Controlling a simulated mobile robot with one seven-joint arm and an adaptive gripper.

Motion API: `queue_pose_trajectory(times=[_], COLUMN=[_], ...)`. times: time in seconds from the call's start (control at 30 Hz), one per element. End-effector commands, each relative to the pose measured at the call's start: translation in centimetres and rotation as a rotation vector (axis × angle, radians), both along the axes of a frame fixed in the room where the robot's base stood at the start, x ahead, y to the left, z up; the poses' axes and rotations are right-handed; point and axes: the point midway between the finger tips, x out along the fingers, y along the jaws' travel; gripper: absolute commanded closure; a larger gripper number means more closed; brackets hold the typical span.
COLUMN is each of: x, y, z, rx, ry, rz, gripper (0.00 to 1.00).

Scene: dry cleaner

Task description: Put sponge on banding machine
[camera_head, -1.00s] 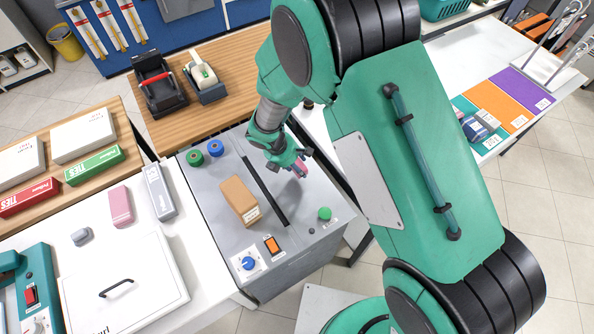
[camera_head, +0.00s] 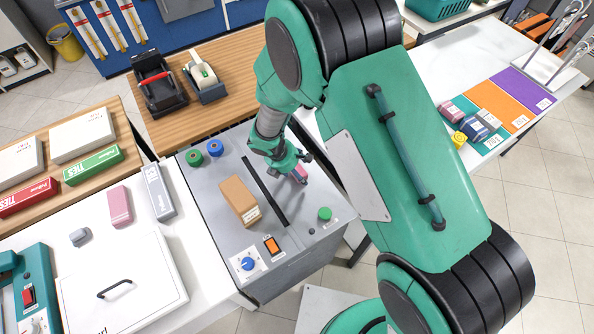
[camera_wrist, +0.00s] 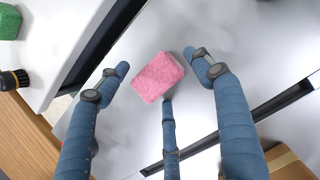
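The pink sponge (camera_head: 299,175) is at the far right part of the grey banding machine's (camera_head: 287,238) top, beyond the black slot. In the wrist view the sponge (camera_wrist: 158,77) sits between my fingertips, over the pale metal top. My gripper (camera_head: 294,170) points down there. The wrist view shows my gripper (camera_wrist: 160,72) with its blue fingers spread around the sponge and a narrow gap at the left finger. The fingers look open; contact at the right and lower fingertips is hard to judge. My gripper partly hides the sponge in the head view.
A cardboard box (camera_head: 240,201) stands left of the slot on the machine. A green button (camera_head: 324,214), orange switch (camera_head: 272,245) and blue knob (camera_head: 248,263) are near its front. Blue (camera_head: 215,147) and green (camera_head: 195,158) rolls sit at its back left corner.

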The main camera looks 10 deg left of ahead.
Motion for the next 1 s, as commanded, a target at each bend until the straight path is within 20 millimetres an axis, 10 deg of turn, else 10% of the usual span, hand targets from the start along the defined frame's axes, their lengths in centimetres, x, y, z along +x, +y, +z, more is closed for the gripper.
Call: queue_pose_trajectory(times=[0.47, 1.0], x=[-0.3, -2.4], y=[0.4, 2.6], z=[1.5, 9.2], rx=[0.0, 0.002], ry=[-0.001, -0.002], rz=[0.001, 0.001], gripper=[0.34, 0.34])
